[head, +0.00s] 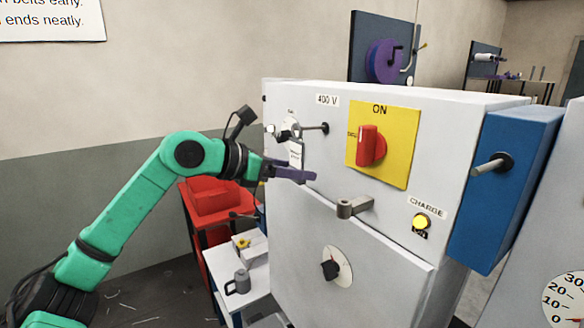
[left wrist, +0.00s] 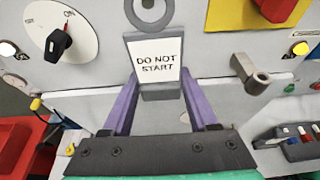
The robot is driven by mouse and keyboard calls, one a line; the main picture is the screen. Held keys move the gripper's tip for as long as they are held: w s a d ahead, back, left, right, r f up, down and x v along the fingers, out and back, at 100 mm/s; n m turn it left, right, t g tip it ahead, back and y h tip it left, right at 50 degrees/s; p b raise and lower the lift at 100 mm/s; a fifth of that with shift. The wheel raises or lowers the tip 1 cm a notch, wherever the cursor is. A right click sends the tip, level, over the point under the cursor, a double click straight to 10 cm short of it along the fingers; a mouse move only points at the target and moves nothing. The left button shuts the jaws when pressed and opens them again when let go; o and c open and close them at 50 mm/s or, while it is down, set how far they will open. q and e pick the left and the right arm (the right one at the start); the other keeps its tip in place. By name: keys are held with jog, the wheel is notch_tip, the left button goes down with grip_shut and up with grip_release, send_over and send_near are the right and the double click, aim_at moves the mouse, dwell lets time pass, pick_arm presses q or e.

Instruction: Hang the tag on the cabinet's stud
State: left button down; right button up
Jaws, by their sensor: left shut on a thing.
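The white tag (left wrist: 156,62), printed "DO NOT START", is between the purple fingers of my left gripper (left wrist: 158,104) in the left wrist view. A grey ring (left wrist: 150,10) shows at its top, cut by the picture edge. In the head view the tag (head: 296,155) is small and upright in front of the grey cabinet (head: 310,225). My left gripper (head: 292,172) is shut on it. The dark stud (head: 314,127) sticks out of the cabinet face near the ring. I cannot tell whether the ring is around the stud or apart from it. My right gripper is not in view.
A yellow plate with a red switch (head: 368,146) is right of the stud. A grey latch (head: 354,206) juts out below. A blue box (head: 500,190) with a peg is at the cabinet's right. A white table (head: 240,275) with a mug stands lower left.

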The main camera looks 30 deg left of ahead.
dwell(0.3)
pick_arm(q)
jog(key=shift+w+d+r+p, duration=0.1)
jog(key=shift+r+p, duration=0.05)
jog(key=shift+p, duration=0.15)
jog(key=shift+f+b, duration=0.3)
jog(key=shift+f, duration=0.05)
jog(key=shift+c, duration=0.5)
grip_release()
